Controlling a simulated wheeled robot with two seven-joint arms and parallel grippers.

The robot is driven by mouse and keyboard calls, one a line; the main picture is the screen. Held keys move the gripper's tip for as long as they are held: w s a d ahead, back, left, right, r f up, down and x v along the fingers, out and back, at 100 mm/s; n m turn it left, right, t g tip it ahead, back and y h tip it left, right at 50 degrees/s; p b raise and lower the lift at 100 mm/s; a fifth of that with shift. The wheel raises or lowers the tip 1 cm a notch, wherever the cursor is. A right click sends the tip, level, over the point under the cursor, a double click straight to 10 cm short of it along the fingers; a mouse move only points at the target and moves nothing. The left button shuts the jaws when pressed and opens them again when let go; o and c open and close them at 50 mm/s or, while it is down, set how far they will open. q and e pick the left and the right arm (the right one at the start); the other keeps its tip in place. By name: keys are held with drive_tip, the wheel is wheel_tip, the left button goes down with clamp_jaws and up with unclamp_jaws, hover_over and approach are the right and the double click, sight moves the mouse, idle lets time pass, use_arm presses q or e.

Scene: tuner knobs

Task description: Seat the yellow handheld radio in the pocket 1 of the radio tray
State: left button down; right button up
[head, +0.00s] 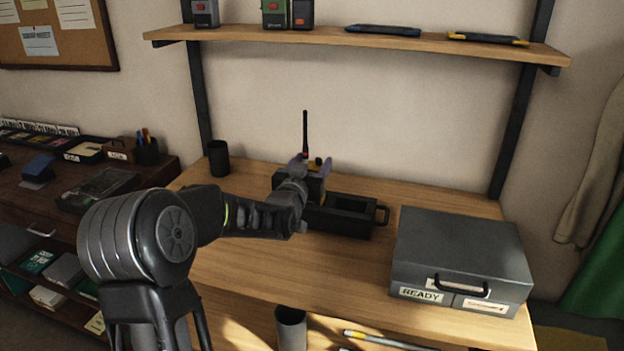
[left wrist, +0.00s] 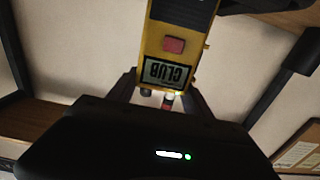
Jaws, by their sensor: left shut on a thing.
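The yellow handheld radio (head: 305,135) stands with its black antenna upright in the head view; most of its body is hidden by my left gripper (head: 312,170). In the left wrist view the radio (left wrist: 175,60) shows its yellow front, a red button and a CLUB label upside down. My left gripper (left wrist: 160,98) is shut on it near the knob end. The black radio tray (head: 345,214) sits on the bench, with a handle at its right end. My gripper and radio are at its left part, which is hidden; I cannot tell whether the radio touches a pocket.
A grey metal box (head: 462,255) marked READY stands to the right of the tray. A black cup (head: 218,158) is at the back left of the bench. A wall shelf (head: 350,40) with radios on it is above. The front left bench top is clear.

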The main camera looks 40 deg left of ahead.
use_arm(q)
drive_tip(key=shift+r, duration=0.1)
drive_tip(key=shift+f, duration=1.95)
drive_tip(key=shift+r, duration=0.1)
drive_tip(key=shift+f, duration=0.2)
drive_tip(key=shift+c, duration=2.2)
unclamp_jaws()
